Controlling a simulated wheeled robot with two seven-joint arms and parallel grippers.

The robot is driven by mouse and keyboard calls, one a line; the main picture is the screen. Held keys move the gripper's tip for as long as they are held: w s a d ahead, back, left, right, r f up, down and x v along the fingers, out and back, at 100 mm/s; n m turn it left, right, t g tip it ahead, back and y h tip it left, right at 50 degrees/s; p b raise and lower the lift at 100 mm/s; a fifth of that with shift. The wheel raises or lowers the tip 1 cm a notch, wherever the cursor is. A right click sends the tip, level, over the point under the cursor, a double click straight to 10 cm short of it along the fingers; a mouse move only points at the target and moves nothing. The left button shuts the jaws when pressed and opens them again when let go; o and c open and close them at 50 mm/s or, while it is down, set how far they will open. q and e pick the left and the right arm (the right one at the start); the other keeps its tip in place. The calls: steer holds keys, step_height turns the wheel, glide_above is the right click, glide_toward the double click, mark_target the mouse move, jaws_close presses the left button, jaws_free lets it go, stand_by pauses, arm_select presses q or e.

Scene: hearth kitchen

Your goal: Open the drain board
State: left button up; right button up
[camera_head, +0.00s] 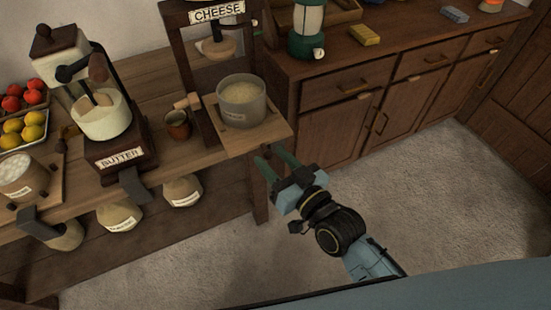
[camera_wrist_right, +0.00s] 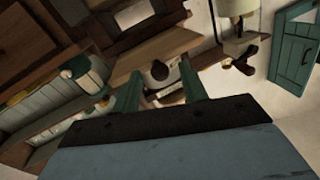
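The pale wooden board that I take for the drain board (camera_head: 270,131) is at the base of the cheese press (camera_head: 217,14). It juts past the table's right end. A grey pot of pale grainy contents (camera_head: 241,101) stands on it. In the head view my right gripper (camera_head: 268,158) is just below and in front of the board's front edge, with its fingers apart and nothing visible between them. In the right wrist view the two green fingers (camera_wrist_right: 158,86) are spread, with a wooden board edge (camera_wrist_right: 143,53) beyond them. Contact cannot be told. My left gripper is out of view.
The butter churn (camera_head: 100,118) and a small brown cup (camera_head: 178,124) stand left on the table. Sacks (camera_head: 183,190) sit below it. A cabinet with drawers (camera_head: 350,88) is at the back right, with a green lantern (camera_head: 307,32) on it. The floor (camera_head: 420,170) at right is clear.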

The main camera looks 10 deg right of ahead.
steer(key=v, duration=1.3)
steer(key=shift+s+p, duration=0.2)
steer(key=shift+p, duration=0.2)
steer(key=s+d+f+g+h, duration=0.1)
steer(key=d+f+g+h, duration=0.15)
steer(key=f, duration=0.75)
steer(key=s+d+f+g+h, duration=0.1)
steer(key=s+d+f+g, duration=0.15)
steer(key=f, duration=0.75)
steer(key=s+d+f+g+h, duration=0.1)
steer(key=d+f+g+h, duration=0.15)
steer(key=f, duration=0.75)
steer(key=s+d+f+g+h, duration=0.1)
steer(key=s+d+f+g, duration=0.1)
steer(key=s+f, duration=0.6)
steer(key=s+d+f+g+h, duration=0.1)
steer(key=s+d+f+g, duration=0.2)
steer(key=s+f, duration=0.6)
steer(key=s+g, duration=0.2)
steer(key=s, duration=0.2)
steer(key=shift+d+m, duration=0.3)
steer(key=shift+g, duration=0.25)
